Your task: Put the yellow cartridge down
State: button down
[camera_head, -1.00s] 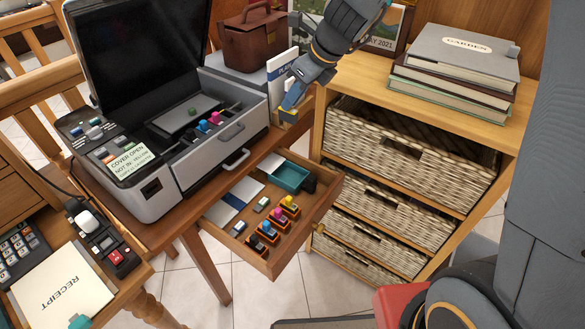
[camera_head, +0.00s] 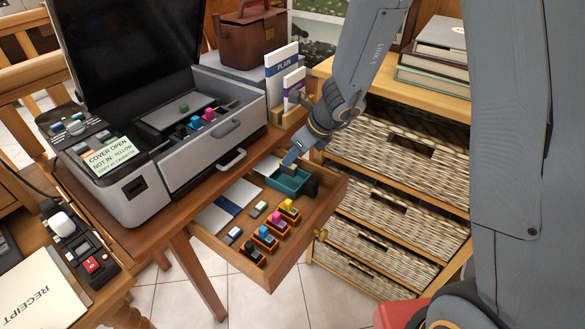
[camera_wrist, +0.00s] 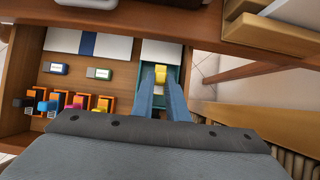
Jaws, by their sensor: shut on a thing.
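My gripper (camera_head: 289,158) is shut on the yellow cartridge (camera_wrist: 160,74), which shows between the blue fingertips in the wrist view. In the head view the fingers reach down to the teal tray (camera_head: 287,188) at the back of the open drawer (camera_head: 285,275). In the wrist view the cartridge is over that tray; I cannot tell whether it touches the bottom. In the head view the held cartridge is mostly hidden by the fingers.
Several cartridges in orange holders (camera_head: 265,241) stand at the drawer's front. Wicker drawers (camera_head: 395,155) stand right.

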aim_at(293, 166)
jog(key=shift+f+b, duration=0.6)
jog(key=shift+f, duration=1.25)
jog(key=shift+f, duration=0.15)
jog(key=c, duration=1.7)
grip_release()
jog(key=shift+c, duration=0.2)
